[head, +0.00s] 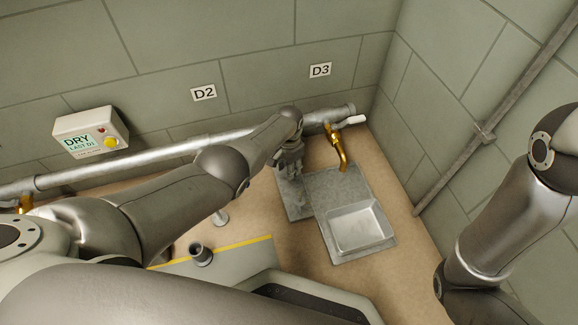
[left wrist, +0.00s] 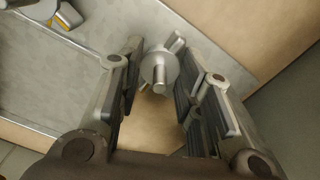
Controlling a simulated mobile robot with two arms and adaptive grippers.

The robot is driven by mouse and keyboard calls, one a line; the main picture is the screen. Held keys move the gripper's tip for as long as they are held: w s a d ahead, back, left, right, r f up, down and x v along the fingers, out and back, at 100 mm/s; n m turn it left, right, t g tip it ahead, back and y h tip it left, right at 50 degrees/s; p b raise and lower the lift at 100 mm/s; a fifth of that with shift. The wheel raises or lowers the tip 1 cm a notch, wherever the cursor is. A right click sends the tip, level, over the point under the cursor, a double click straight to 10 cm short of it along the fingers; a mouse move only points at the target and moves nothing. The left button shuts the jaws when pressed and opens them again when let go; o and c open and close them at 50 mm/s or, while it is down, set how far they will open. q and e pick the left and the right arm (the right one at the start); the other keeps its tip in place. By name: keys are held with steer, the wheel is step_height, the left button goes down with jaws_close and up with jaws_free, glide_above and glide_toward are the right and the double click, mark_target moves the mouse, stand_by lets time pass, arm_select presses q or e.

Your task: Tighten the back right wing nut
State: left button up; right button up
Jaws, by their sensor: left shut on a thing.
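My left gripper (head: 290,172) reaches down over a grey metal plate (head: 298,208) near the back wall. In the left wrist view, its two fingers (left wrist: 161,68) stand on either side of a silver wing nut (left wrist: 159,70), closed on it with its round hub and wings between the tips. In the head view the gripper hides this wing nut. I cannot tell from the pictures how tight it sits. My right arm (head: 500,215) comes in at the right, with its gripper out of view.
A brass spout (head: 338,148) hangs from the pipe (head: 170,154) above a shallow metal tray (head: 357,230). A short dark cylinder (head: 201,256) stands near a yellow line.

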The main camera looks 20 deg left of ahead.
stand_by(0.4)
arm_select(q)
steer(key=o, duration=1)
steer(key=shift+o, duration=0.2)
steer(key=shift+r, duration=0.1)
steer(key=shift+r, duration=0.75)
step_height(320, 180, up, 10)
steer(key=shift+r, duration=0.15)
steer(key=shift+s, duration=0.1)
